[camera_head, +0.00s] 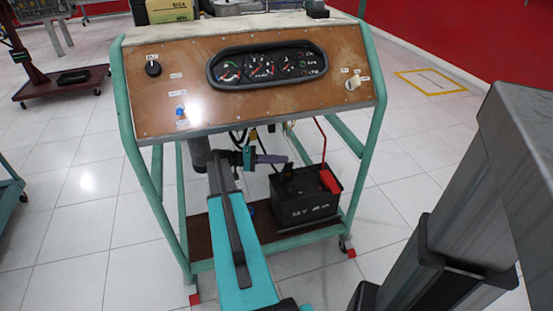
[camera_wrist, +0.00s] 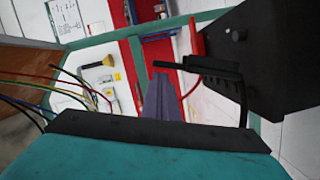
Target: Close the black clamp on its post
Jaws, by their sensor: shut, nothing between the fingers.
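The black battery (camera_head: 305,205) stands on the lower shelf of the engine trainer. The black clamp (camera_head: 287,172) is at the left side of its top; in the wrist view the clamp (camera_wrist: 208,64) shows as dark bars beside the battery's face, with a black cable hanging from it. I cannot tell how far its jaws stand open, and its post is hidden. My gripper (camera_head: 284,159), with purple-grey fingers, is just above and left of the clamp. In the wrist view the gripper (camera_wrist: 161,78) is shut and empty, its tips close to the clamp's left end; contact is unclear.
The red clamp (camera_head: 330,180) and its red cable are at the battery's right; the red clamp (camera_wrist: 197,42) also shows in the wrist view. The brown panel (camera_head: 180,80) overhangs my arm. Loose wires (camera_wrist: 75,85) hang left of my gripper. Green frame posts (camera_head: 365,150) flank the battery.

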